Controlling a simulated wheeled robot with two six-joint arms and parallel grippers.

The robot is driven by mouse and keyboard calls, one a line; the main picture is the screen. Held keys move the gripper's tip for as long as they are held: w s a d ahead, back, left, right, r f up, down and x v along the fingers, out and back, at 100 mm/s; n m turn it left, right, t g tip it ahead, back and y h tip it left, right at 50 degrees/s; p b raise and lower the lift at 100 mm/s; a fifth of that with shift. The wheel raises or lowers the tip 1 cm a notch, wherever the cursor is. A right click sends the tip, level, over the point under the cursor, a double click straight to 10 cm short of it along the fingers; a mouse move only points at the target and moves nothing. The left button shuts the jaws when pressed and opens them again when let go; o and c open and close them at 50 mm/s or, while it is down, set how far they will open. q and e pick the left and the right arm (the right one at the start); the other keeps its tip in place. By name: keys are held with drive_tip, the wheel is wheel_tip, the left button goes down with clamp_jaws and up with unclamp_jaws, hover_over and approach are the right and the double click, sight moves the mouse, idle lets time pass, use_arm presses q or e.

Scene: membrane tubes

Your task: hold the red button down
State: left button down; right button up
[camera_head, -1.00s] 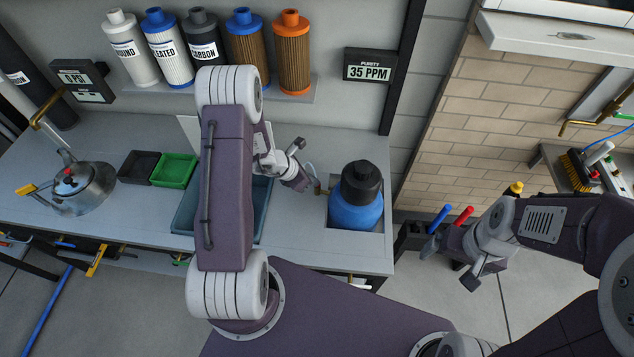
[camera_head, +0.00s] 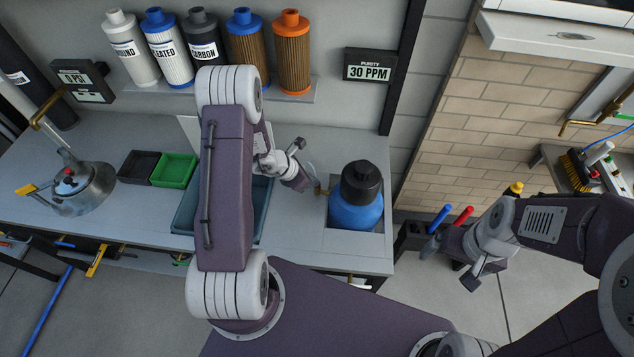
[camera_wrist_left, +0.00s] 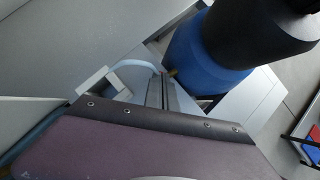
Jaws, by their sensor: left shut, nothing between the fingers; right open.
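I cannot make out the red button in either view; the spot around my left fingertips is partly hidden. My left gripper (camera_head: 310,187) is shut and empty, its tip beside a small brass fitting (camera_head: 323,190) just left of a blue bottle with a black cap (camera_head: 355,208). In the left wrist view the closed fingers (camera_wrist_left: 163,92) point toward the brass piece at the bottle's side, with a pale curved tube at their left. Whether the fingertips touch anything is unclear. My right gripper (camera_head: 450,266) is open and empty, over the floor right of the counter.
A display (camera_head: 369,67) reads purity 30 PPM; another (camera_head: 78,78) reads 0 PSI. Several filter cartridges stand on a wall shelf (camera_head: 180,90). A kettle (camera_head: 83,190), black (camera_head: 138,167) and green (camera_head: 174,170) trays and a blue-grey basin (camera_head: 186,210) are on the counter.

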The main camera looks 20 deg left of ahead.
idle(0.5)
use_arm(q)
drive_tip(key=shift+s+a+r+p, duration=0.15)
drive_tip(key=shift+a+r+p, duration=0.15)
drive_tip(key=shift+r, duration=0.25)
drive_tip(key=p+v, duration=0.3)
drive_tip(key=v, duration=0.2)
drive_tip(key=shift+s+a+r, duration=0.1)
drive_tip(key=shift+s+r, duration=0.15)
drive_tip(key=shift+s, duration=0.1)
